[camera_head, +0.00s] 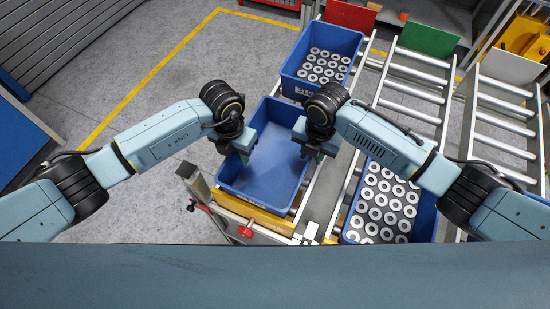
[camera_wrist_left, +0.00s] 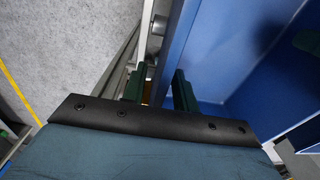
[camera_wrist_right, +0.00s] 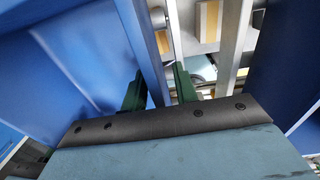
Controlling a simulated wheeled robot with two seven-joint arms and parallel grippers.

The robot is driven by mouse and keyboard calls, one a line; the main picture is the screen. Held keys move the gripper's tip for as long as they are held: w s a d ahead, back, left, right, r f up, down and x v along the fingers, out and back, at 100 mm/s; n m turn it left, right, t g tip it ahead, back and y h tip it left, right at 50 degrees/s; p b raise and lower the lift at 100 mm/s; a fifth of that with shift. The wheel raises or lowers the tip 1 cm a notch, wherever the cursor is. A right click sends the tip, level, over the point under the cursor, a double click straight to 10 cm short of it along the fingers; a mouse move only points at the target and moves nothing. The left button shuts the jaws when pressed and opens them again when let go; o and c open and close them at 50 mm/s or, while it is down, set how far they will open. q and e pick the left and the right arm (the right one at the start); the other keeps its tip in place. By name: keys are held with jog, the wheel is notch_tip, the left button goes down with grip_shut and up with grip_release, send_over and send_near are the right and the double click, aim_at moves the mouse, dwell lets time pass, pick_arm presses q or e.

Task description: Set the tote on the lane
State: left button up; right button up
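An empty blue tote (camera_head: 262,178) stands at the near end of the roller lane in the head view. My left gripper (camera_head: 238,150) is at its left wall. In the left wrist view its two green fingers (camera_wrist_left: 160,90) stand apart, with the tote's wall (camera_wrist_left: 178,45) running between them. My right gripper (camera_head: 316,147) is at the right wall. In the right wrist view its fingers (camera_wrist_right: 160,88) are also apart, with the wall (camera_wrist_right: 138,40) between them. Neither gripper visibly clamps the wall.
A blue tote of metal rings (camera_head: 286,88) stands behind on the same lane. Another ring-filled tote (camera_head: 424,222) stands at right, partly behind my right arm. Red (camera_head: 350,15), green (camera_head: 429,39) and grey (camera_head: 509,67) panels mark the far lane ends.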

pick_arm(q)
jog(key=shift+f, duration=0.3)
pick_arm(e)
jog(key=shift+f, duration=0.3)
pick_arm(q)
jog(key=shift+c, duration=0.4)
pick_arm(e)
jog(key=shift+c, duration=0.4)
pick_arm(q)
grip_shut()
pick_arm(e)
grip_shut()
